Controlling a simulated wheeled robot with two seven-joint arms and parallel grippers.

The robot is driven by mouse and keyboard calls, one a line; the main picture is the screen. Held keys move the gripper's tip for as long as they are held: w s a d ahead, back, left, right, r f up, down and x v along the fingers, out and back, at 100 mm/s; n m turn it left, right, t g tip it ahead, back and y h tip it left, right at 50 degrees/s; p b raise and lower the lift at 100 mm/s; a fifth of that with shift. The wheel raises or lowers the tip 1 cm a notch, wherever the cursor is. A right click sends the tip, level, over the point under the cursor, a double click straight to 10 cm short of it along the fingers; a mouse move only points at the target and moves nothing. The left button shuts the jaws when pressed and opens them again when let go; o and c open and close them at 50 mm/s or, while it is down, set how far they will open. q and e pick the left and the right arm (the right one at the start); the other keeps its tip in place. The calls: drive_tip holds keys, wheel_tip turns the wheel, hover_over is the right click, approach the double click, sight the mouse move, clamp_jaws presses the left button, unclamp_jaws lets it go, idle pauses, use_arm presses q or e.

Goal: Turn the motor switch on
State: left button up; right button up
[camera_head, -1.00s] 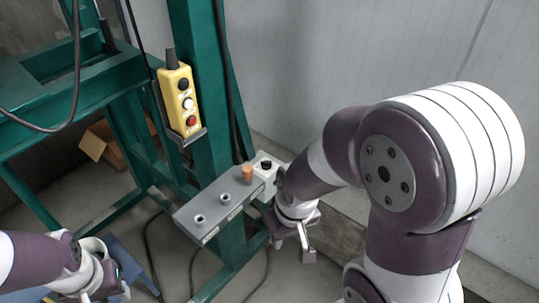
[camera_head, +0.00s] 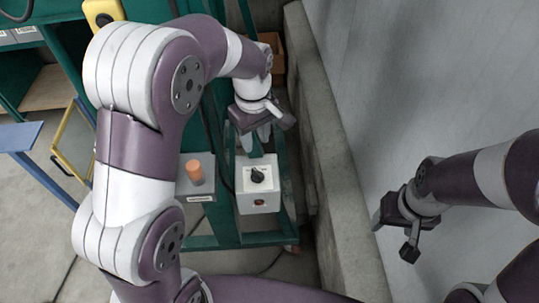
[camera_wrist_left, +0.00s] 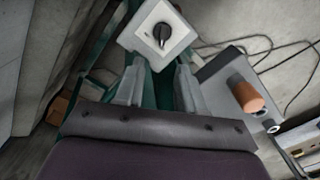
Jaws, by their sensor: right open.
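The motor switch is a black rotary knob (camera_head: 258,175) on a white, light-faced box (camera_head: 259,200). The knob also shows in the left wrist view (camera_wrist_left: 162,33), just beyond the fingertips and roughly between them. My left gripper (camera_head: 255,138) is over the far edge of the box. Its two fingers (camera_wrist_left: 158,68) are apart with nothing between them. I cannot tell whether a finger touches the box. My right gripper (camera_head: 393,232) is open and empty, well to the right of the box, near the wall.
An orange button (camera_head: 194,172) stands on a grey panel (camera_head: 197,193) left of the box. It also shows in the left wrist view (camera_wrist_left: 245,95). A green frame (camera_head: 228,228) surrounds the box. A concrete ledge (camera_head: 335,160) and wall lie to the right. A yellow pendant (camera_head: 101,12) is at top left.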

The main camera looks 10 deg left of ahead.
use_arm(q)
drive_tip(key=w, duration=0.1)
hover_over(257, 172)
drive_tip(key=shift+n, duration=0.3)
drive_tip(key=f, duration=0.5)
drive_tip(key=shift+s+a, duration=0.15)
drive_tip(key=shift+s, duration=0.05)
drive_tip(key=f, duration=0.6)
drive_tip(key=shift+w+f+p, duration=0.3)
drive_tip(key=shift+w, duration=0.05)
drive_tip(key=shift+s+f, duration=0.2)
use_arm(e)
drive_tip(key=shift+s+a+r, duration=0.1)
drive_tip(key=shift+s+r, duration=0.25)
drive_tip(key=shift+s, duration=0.2)
use_arm(q)
drive_tip(key=shift+w, duration=0.1)
drive_tip(key=shift+c, duration=0.3)
clamp_jaws()
